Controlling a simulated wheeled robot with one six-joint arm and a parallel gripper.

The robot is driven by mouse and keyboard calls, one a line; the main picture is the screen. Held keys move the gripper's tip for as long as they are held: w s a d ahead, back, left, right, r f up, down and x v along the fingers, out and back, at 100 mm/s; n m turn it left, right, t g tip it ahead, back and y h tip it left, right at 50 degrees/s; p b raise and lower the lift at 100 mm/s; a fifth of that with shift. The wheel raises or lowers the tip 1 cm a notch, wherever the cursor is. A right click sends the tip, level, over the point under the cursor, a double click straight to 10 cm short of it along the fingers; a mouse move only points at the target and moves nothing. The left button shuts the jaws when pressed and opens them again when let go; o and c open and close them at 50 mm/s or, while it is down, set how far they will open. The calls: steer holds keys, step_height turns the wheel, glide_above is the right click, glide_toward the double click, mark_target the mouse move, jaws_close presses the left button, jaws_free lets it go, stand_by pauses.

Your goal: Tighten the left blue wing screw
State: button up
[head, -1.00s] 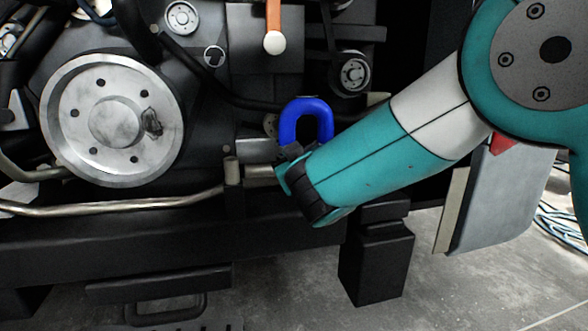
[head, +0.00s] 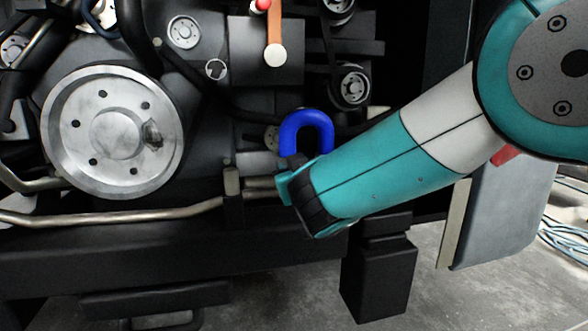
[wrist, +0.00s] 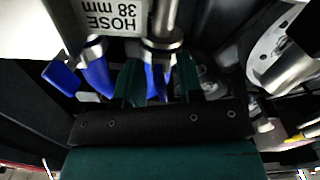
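My gripper (wrist: 157,88) reaches in at the engine in the wrist view, its two dark green fingers apart. Blue material (wrist: 155,82) shows between the fingers; I cannot tell whether they press on it or whether it is a wing screw or hose. A flat blue piece (wrist: 62,78), perhaps a wing of a screw, sticks out left of the fingers, next to a curved blue hose (wrist: 97,72). In the head view the blue U-shaped hose (head: 305,122) rises behind my wrist.
A label reading "HOSE 38 mm" (wrist: 110,18) is upside down beside a metal pipe (wrist: 163,20). A large silver pulley (head: 110,130) is left of my arm. A dark frame beam (head: 120,250) runs below; a grey panel (head: 505,210) stands at the right.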

steer(key=shift+r, duration=0.1)
steer(key=v, duration=1.7)
steer(key=shift+s+b, duration=0.2)
steer(key=shift+b, duration=0.2)
steer(key=shift+d+r, duration=0.1)
